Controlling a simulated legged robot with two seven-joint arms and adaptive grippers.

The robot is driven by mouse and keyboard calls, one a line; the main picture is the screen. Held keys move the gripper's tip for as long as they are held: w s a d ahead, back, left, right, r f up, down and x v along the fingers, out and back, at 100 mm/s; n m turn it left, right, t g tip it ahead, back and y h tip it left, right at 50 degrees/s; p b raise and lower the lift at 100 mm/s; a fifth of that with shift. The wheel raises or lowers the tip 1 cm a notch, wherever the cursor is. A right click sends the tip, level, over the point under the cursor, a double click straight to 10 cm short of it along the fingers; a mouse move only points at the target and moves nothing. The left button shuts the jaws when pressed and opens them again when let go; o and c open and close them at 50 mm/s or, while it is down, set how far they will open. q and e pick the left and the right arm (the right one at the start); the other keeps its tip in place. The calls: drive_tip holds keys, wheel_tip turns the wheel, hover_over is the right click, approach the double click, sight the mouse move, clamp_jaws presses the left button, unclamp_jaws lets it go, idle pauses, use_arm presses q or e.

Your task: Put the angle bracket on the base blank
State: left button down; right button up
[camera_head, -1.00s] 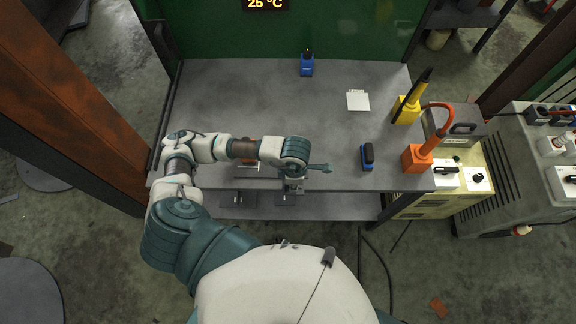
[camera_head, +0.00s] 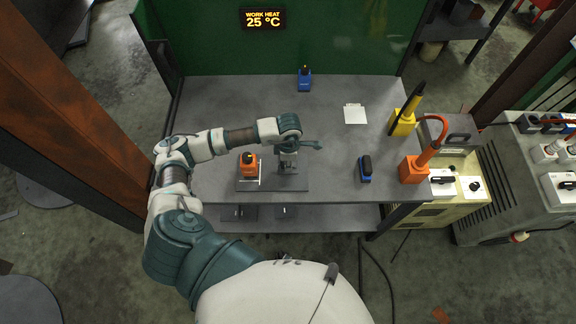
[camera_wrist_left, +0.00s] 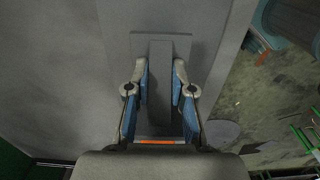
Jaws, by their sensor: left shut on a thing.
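My left gripper (camera_head: 288,160) points down over the right part of a flat dark grey plate (camera_head: 298,184), which appears to be the base blank, near the table's front edge. In the left wrist view, the gripper (camera_wrist_left: 160,100) is shut on a narrow grey piece, likely the angle bracket (camera_wrist_left: 160,78), between its blue-padded fingers. The plate (camera_wrist_left: 138,44) shows beneath and beyond it. I cannot tell whether the bracket touches the plate. The bracket's lower part is hard to make out. My right gripper is not in view.
An orange device (camera_head: 249,168) stands just left of the gripper.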

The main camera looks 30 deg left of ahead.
use_arm(q)
drive_tip(key=f, duration=0.3)
drive_tip(key=shift+d+f, duration=0.15)
drive_tip(key=shift+d, duration=0.05)
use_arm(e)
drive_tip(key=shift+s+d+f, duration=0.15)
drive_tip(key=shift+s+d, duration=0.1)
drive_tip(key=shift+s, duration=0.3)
use_arm(q)
drive_tip(key=shift+a, duration=0.1)
drive_tip(key=c, duration=1)
unclamp_jaws()
drive_tip(key=shift+f, duration=0.1)
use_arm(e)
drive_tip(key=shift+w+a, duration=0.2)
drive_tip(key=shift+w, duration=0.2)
use_arm(q)
drive_tip(key=shift+r, duration=0.45)
wheel_tip(320, 180, up, 11)
drive_tip(key=shift+f, duration=0.15)
drive_tip(key=shift+r, duration=0.25)
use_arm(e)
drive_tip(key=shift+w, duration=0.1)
